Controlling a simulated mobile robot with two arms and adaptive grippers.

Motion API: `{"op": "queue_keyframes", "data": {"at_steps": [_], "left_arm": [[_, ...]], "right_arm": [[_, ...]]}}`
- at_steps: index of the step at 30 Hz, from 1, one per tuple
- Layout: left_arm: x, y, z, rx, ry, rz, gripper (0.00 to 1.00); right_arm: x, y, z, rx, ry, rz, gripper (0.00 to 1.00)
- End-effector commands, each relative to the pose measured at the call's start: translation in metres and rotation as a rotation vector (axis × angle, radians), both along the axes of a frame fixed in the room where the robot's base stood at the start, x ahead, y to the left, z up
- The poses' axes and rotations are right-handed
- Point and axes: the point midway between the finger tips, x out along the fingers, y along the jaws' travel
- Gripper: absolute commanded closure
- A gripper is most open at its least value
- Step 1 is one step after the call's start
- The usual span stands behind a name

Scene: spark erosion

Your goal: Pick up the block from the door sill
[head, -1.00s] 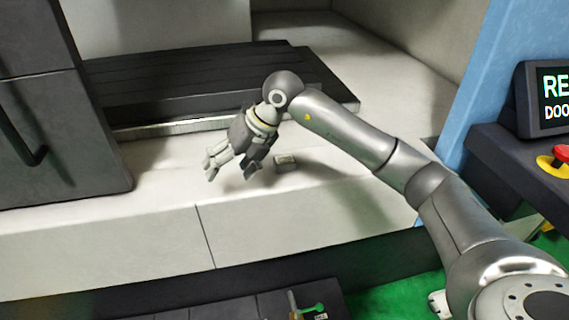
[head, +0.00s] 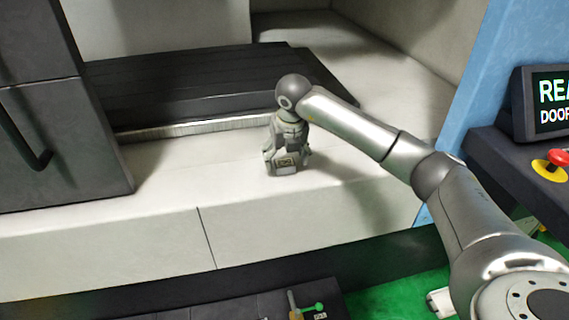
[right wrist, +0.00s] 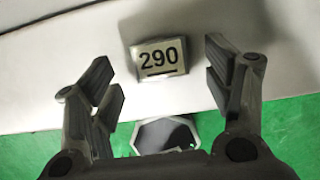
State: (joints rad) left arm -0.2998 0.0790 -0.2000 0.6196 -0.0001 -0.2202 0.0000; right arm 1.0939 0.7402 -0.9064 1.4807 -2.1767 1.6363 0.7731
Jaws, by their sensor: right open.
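The block (head: 285,164) is a small grey piece on the pale door sill (head: 170,185). In the right wrist view the block (right wrist: 158,60) shows a light face marked "290" with a dark line below. My right gripper (head: 286,158) is above the sill at the block. In the right wrist view its fingers (right wrist: 162,83) are apart, one to each side of the block, with gaps between. Nothing is held. In the head view the gripper partly surrounds the block, and whether they touch is hidden. My left gripper is not in view.
A dark slotted table (head: 190,85) lies behind the sill. A dark door with a handle (head: 40,150) stands at the left. A blue frame (head: 475,95) and a control panel with a red button (head: 558,158) are at the right. The sill left of the block is clear.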

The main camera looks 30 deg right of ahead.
Motion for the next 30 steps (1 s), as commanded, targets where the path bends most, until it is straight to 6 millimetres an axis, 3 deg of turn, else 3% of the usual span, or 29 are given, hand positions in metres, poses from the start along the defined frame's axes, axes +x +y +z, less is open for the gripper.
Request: {"op": "queue_keyframes", "data": {"at_steps": [1, 6, 14, 27, 30], "left_arm": [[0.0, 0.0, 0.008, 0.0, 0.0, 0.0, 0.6], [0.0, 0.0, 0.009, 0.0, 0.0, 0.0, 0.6], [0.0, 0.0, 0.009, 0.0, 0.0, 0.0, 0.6], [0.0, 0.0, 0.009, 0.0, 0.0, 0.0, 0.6], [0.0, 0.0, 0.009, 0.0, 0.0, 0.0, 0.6]], "right_arm": [[0.001, 0.0, -0.006, 0.001, 0.005, 0.0, 0.26], [0.007, -0.002, -0.024, 0.001, 0.001, -0.001, 0.26], [0.008, -0.002, -0.027, 0.001, -0.001, 0.0, 0.27], [0.008, -0.002, -0.026, 0.001, -0.001, 0.0, 0.84], [0.008, -0.002, -0.025, 0.001, -0.004, 0.001, 0.92]]}}
